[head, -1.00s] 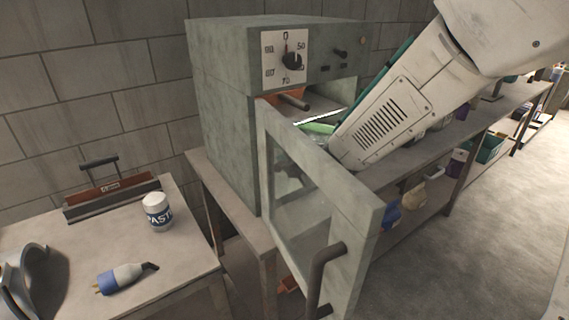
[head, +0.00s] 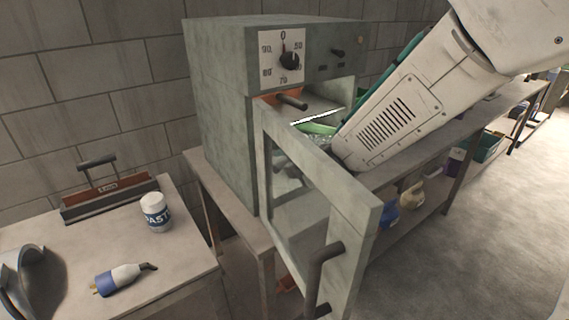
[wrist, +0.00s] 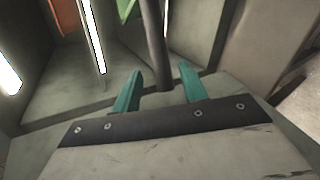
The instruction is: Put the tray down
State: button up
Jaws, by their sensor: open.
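A grey oven (head: 218,110) with a dial stands with its glass-paned door open toward me. A dark rod (head: 292,102) sticks out of its opening with an orange-brown part behind it; it may be the tray's handle, but I cannot tell. The tray itself is not clearly seen. My gripper (wrist: 160,78) has its two teal fingers apart in the wrist view. A dark rod (wrist: 154,45) ends near the gap between the fingertips, with no finger seen closed on it. In the head view my arm hides the gripper.
The open door (head: 330,190) with its dark handle (head: 320,275) stands out beside my arm. A table at left holds a paste jar (head: 155,212), a blue-white bottle (head: 120,278) and a toolbox (head: 108,197). A long bench with a lower shelf runs behind at right.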

jog(key=v, duration=1)
jog(key=shift+s, duration=0.2)
jog(key=shift+d+r, duration=0.1)
jog(key=shift+d, duration=0.1)
jog(key=s+d+r+m+g+h, duration=0.1)
jog(key=s+d+m+g+h, duration=0.1)
jog(key=s+d+m+h, duration=0.45)
jog(key=s+d+r+m+g+h, duration=0.1)
jog(key=s+d+m, duration=0.2)
jog(key=d+m, duration=0.75)
jog(key=s+d+m+g, duration=0.3)
jog(key=s+m, duration=0.3)
jog(key=s, duration=0.3)
jog(key=shift+s+g, duration=0.2)
jog(key=shift+g, duration=0.1)
jog(key=s+m+g, duration=0.1)
jog(key=s+m, duration=0.1)
jog(key=s, duration=0.1)
jog(key=s+m+g+y, duration=0.1)
jog(key=s+m, duration=0.1)
jog(key=s, duration=0.2)
jog(key=shift+a+r, duration=0.15)
jog(key=shift+a, duration=0.05)
jog(key=c, duration=0.5)
jog(key=shift+s+a+m, duration=0.1)
jog(key=shift+s+m, duration=0.05)
jog(key=shift+m, duration=0.15)
grip_shut()
